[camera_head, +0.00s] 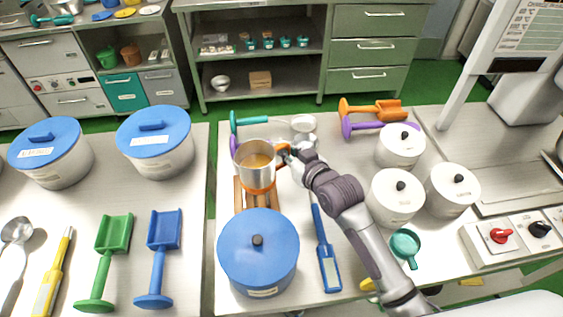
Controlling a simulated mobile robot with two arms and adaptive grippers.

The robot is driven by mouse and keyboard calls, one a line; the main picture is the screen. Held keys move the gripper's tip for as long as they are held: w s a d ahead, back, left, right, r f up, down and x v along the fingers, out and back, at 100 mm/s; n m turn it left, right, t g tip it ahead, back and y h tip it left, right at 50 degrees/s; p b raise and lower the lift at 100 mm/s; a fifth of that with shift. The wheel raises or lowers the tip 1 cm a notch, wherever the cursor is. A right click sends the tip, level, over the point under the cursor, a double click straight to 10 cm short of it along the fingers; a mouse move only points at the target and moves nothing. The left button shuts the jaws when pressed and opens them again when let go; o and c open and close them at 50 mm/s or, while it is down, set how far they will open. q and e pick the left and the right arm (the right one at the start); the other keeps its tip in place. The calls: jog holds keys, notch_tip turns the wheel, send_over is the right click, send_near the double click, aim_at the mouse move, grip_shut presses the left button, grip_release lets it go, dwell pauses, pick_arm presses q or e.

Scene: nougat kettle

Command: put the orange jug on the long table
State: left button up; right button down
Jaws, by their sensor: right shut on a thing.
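The orange jug (257,168) is a metal jug with an orange band at its base and an orange handle, with brownish contents showing inside. It is upright over a slatted wooden rack (239,197) on the middle table (228,150). I cannot tell whether its base touches the rack. My right gripper (286,154) is shut on the jug's handle, at the jug's right side; its fingertips are partly hidden. Two table tops show, this one and a left one (196,215); I cannot tell which is the long table. My left gripper is not in view.
A blue-lidded pot (259,250) stands just in front of the jug. White lidded pots (396,198) stand right of my arm. Orange (370,108) and purple scoops lie at the back. The left table holds blue-lidded pots (157,143), a green scoop (106,260) and a blue scoop (158,257).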

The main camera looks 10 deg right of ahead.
aim_at(283, 166)
jog(key=shift+s+a+f, duration=0.15)
jog(key=shift+a+f, duration=0.15)
jog(key=shift+a, duration=0.4)
jog(key=shift+f+p, duration=0.35)
jog(key=shift+f, duration=1.65)
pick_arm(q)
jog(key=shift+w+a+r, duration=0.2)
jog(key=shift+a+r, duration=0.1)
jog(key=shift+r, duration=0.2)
pick_arm(e)
jog(key=c, duration=1.6)
grip_release()
jog(key=shift+f, duration=0.25)
jog(key=shift+c, duration=0.2)
jog(key=o, duration=0.5)
jog(key=shift+s, duration=0.1)
jog(key=shift+c, duration=0.2)
jog(key=shift+d+r, duration=0.1)
jog(key=shift+r, duration=0.05)
